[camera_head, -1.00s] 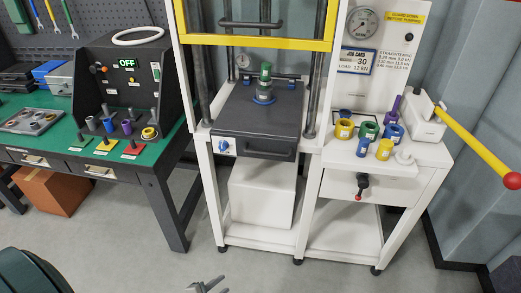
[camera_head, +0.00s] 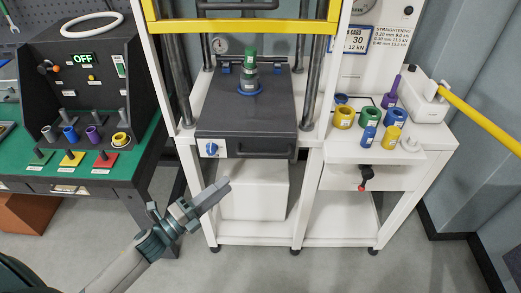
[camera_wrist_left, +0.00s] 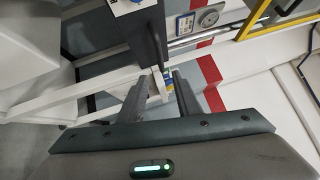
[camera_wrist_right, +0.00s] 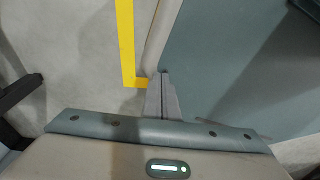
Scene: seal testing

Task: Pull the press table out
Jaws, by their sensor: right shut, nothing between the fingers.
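The press table (camera_head: 222,117) is a dark grey slab in the white press frame, with a dark bar handle (camera_head: 268,154) along its front edge. A green-topped part (camera_head: 250,62) with a blue ring (camera_head: 250,88) stands on it. My left gripper (camera_head: 226,188) is below and in front of the handle, apart from it. In the left wrist view its fingers (camera_wrist_left: 161,88) are spread and empty, with a dark grey edge (camera_wrist_left: 147,32) ahead, probably the press table. My right gripper (camera_wrist_right: 163,80) is shut and empty in the right wrist view, over floor, outside the head view.
A yellow guard bar (camera_head: 240,27) crosses above the press table. A white box (camera_head: 255,190) sits on the lower shelf. At right, a white side table (camera_head: 345,152) holds several coloured rings and a yellow lever (camera_head: 478,118). A green-topped bench (camera_head: 130,165) stands at left.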

